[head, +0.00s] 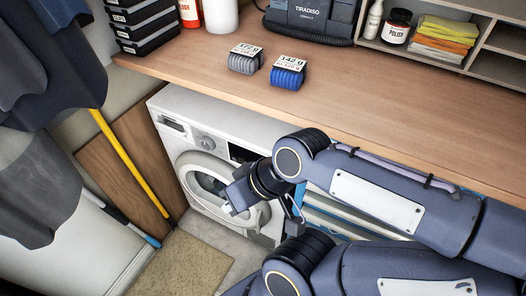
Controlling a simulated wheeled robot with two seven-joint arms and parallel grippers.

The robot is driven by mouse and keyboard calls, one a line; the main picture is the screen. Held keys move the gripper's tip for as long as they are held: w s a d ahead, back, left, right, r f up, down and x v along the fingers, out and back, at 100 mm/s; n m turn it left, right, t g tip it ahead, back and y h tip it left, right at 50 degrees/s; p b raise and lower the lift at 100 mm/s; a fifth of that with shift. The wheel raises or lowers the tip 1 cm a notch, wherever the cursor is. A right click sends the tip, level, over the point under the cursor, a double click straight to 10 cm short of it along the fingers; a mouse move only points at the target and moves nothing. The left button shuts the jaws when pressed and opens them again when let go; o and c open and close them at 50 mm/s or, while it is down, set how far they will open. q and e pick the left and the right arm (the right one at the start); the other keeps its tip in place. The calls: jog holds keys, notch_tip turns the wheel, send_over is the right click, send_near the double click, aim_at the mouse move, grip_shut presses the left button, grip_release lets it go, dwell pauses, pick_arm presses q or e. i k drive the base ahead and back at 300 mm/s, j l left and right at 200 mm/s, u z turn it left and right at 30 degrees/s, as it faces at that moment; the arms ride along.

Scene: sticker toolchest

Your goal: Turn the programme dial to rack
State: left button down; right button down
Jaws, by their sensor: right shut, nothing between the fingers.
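The white washing machine (172,110) stands under the wooden counter at the left. Its round programme dial (208,142) is on the front panel, above the round door (190,172). The dial's marks are too small to read, so I cannot tell its setting. My right gripper (232,210) is in front of the door, below and to the right of the dial, apart from the dial. It is shut and empty. My right arm covers the right part of the machine's front. My left gripper is not in view.
On the counter (400,120) are a grey weight (243,65) and a blue weight (287,77), a dark case (308,22) and black boxes (143,28). A yellow pole (130,165) and hanging clothes (40,60) are at the left. A beige mat (185,265) lies on the floor.

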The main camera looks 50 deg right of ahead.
aim_at(206, 143)
jog(key=z, duration=1.45)
jog(key=j, duration=0.2)
jog(key=i+j+u, duration=0.1)
jog(key=i+j, duration=0.05)
jog(key=j, duration=0.05)
